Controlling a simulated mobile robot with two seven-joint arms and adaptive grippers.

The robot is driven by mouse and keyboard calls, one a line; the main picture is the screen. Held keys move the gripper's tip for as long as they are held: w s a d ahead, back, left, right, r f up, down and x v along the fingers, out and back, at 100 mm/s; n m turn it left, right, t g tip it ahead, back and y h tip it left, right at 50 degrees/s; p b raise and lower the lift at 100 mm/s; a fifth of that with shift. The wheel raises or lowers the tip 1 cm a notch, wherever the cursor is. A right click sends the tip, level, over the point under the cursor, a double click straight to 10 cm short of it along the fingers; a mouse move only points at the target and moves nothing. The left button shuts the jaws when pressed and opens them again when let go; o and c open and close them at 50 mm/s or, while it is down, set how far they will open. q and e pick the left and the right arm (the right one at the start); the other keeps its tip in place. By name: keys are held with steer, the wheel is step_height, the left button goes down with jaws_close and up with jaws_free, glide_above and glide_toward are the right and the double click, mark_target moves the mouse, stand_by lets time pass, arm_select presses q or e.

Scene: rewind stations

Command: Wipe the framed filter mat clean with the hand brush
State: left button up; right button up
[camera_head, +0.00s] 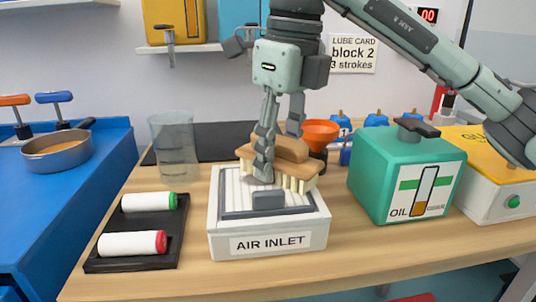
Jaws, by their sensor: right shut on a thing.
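The framed filter mat (236,197) is a pale ribbed panel in a grey frame, set in the white box labelled AIR INLET (223,243). The hand brush (304,165) has a tan wooden body and cream bristles. My right gripper (277,165) comes down from above and is shut on the brush's handle. The brush is over the back part of the mat. I cannot tell for sure whether its bristles touch the mat. The brush and fingers hide part of the mat. My left gripper is not in view.
A black tray (128,267) with two white rolls lies to the left, and a clear beaker (174,150) stands behind it. A green OIL can (380,175) stands to the right. An orange funnel (320,133) is close behind the brush. Bare tabletop lies in front.

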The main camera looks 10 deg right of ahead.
mark_target(247, 181)
steer(key=shift+d+r, duration=0.1)
steer(key=shift+d, duration=1.25)
steer(key=shift+s+b, duration=0.4)
steer(key=shift+b, duration=0.1)
steer(key=shift+s+a+f, duration=0.1)
steer(key=shift+a+f, duration=0.1)
steer(key=shift+a, duration=0.7)
steer(key=shift+a+f, duration=0.15)
steer(key=shift+a, duration=0.7)
steer(key=shift+c, duration=0.5)
steer(key=shift+a+p, duration=0.4)
steer(key=shift+a, duration=1.3)
